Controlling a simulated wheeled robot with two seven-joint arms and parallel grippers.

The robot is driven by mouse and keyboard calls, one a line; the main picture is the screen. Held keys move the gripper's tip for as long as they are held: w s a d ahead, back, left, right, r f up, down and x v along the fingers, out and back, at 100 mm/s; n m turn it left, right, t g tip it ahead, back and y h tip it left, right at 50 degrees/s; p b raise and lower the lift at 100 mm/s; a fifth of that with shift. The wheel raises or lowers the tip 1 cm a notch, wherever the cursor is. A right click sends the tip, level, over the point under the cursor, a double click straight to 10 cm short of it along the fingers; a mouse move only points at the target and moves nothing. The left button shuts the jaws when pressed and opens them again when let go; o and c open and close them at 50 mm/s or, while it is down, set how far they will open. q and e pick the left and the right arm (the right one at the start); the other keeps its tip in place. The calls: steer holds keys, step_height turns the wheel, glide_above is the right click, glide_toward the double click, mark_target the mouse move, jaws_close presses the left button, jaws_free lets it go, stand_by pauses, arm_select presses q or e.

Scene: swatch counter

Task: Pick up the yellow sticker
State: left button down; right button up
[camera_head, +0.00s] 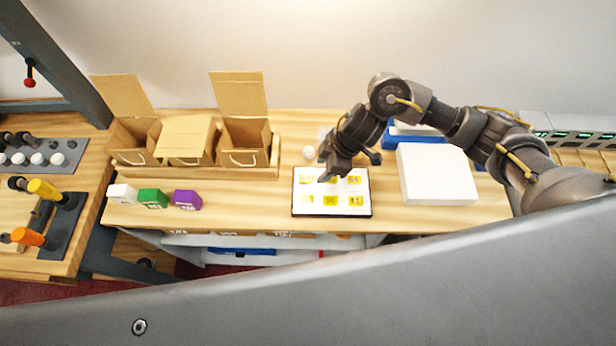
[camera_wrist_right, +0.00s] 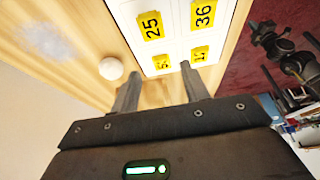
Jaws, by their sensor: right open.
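A white sheet (camera_head: 331,190) with several yellow stickers in two rows lies on the wooden counter; a lower-row sticker (camera_head: 356,200) is among them. In the right wrist view the sheet (camera_wrist_right: 176,36) shows yellow stickers with black numbers, among them "25" (camera_wrist_right: 150,26) and "36" (camera_wrist_right: 203,13). My right gripper (camera_head: 331,172) is over the sheet's back left part and hides some of the upper row. In the wrist view its fingers (camera_wrist_right: 160,72) are apart, with a partly seen yellow sticker (camera_wrist_right: 162,62) near the gap between the tips. My left gripper is out of view.
A small white ball (camera_wrist_right: 110,68) lies beside the sheet. Open cardboard boxes (camera_head: 189,140) stand at the back left, with white, green (camera_head: 152,198) and purple blocks in front. A white box (camera_head: 435,175) stands right of the sheet. Counter between purple block and sheet is clear.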

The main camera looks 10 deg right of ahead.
mark_target(311, 179)
steer(key=x, duration=0.4)
steer(key=shift+w+a+f, duration=0.1)
steer(key=shift+a+f, duration=0.05)
steer(key=shift+a, duration=0.1)
steer(key=shift+c, duration=0.2)
steer(key=c, duration=0.8)
